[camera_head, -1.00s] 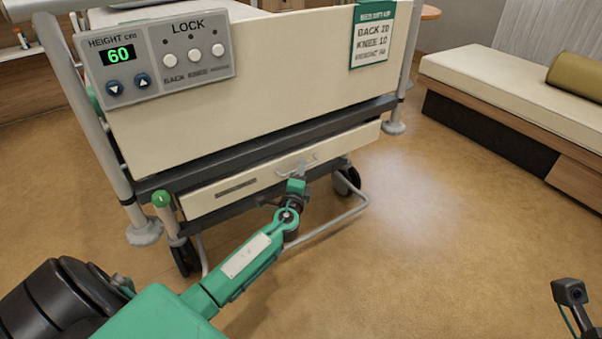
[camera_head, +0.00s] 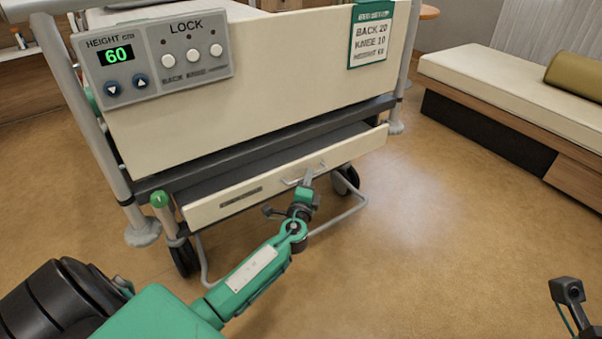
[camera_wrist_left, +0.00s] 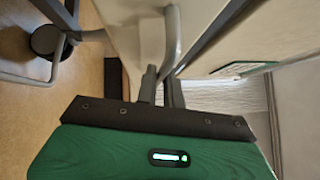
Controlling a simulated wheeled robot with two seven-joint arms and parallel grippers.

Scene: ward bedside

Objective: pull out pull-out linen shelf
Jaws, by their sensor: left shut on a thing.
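The pull-out linen shelf (camera_head: 256,189) is a cream drawer front with a dark label slot, low at the foot end of the bed. It stands partly out, with a dark gap showing behind its front. My left gripper (camera_head: 307,178) is shut on the shelf's grey bar handle (camera_head: 292,182). In the left wrist view the handle (camera_wrist_left: 172,40) runs between the fingers (camera_wrist_left: 160,85) against the cream front. The exact finger contact is small in the head view. My right gripper is not clearly shown; a dark part of my own body is at the lower right.
The bed's footboard (camera_head: 260,85) with a control panel (camera_head: 152,58) rises above the shelf. A grey post with a green knob (camera_head: 160,200) and a caster (camera_head: 185,258) stand at left. A padded bench (camera_head: 500,85) is at right. The floor before the shelf is open.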

